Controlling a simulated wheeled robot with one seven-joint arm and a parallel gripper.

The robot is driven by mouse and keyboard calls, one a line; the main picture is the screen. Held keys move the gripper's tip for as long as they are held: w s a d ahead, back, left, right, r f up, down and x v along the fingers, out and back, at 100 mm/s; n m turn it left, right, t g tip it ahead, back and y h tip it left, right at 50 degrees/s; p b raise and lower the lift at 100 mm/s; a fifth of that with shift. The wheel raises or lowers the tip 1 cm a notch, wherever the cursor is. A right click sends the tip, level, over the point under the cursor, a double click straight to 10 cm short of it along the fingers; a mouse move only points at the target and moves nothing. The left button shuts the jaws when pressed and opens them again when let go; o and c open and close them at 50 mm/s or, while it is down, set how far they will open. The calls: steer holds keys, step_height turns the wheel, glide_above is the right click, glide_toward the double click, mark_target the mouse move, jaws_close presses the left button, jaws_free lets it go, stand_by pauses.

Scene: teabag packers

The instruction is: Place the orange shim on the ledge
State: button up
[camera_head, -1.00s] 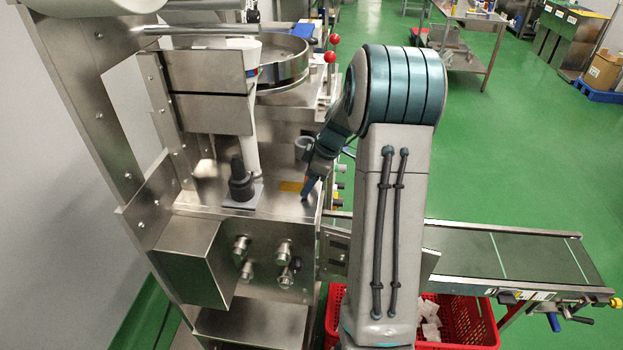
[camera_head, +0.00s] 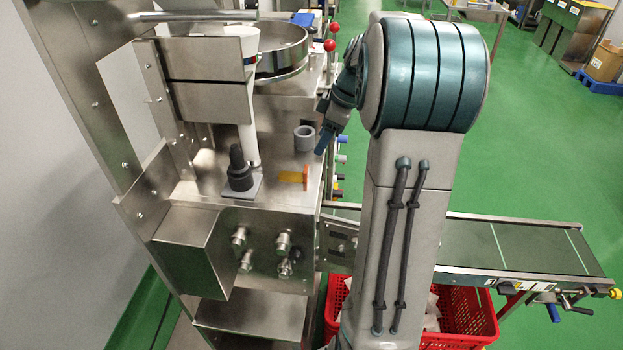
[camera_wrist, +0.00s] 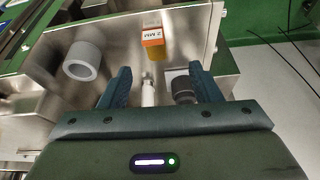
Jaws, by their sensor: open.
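The orange shim (camera_head: 306,178) stands upright on the steel ledge (camera_head: 268,197) of the machine, close to its right edge. A yellow-orange strip (camera_head: 289,178) lies flat against its left side. In the wrist view the shim (camera_wrist: 152,36) shows a white label reading "2 MM", with the yellow patch just below it. My gripper (camera_head: 322,141) is above and to the right of the shim, apart from it. In the wrist view my gripper (camera_wrist: 159,75) has its two fingers spread with nothing between them, and the shim is beyond the fingertips.
A grey ring (camera_head: 304,138) stands behind the shim, and a black knobbed fixture (camera_head: 239,174) on a plate stands to its left. A white tube (camera_head: 248,120) comes down behind the fixture. A conveyor (camera_head: 520,248) and a red crate (camera_head: 460,313) are at the lower right.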

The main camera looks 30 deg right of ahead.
steer(key=s+a+r+m+h, duration=0.2)
steer(key=s+a+m, duration=0.2)
steer(key=s+a, duration=0.65)
steer(key=s+a+f+m, duration=0.1)
steer(key=s+a+m, duration=0.2)
steer(key=s, duration=0.3)
steer(key=s+a+f+m+h, duration=0.1)
steer(key=s+a+f+m, duration=0.1)
steer(key=s, duration=0.4)
steer(key=shift+a+m+t, duration=0.3)
steer(key=shift+a+m, duration=0.5)
steer(key=shift+a, duration=0.3)
steer(key=shift+f, duration=0.1)
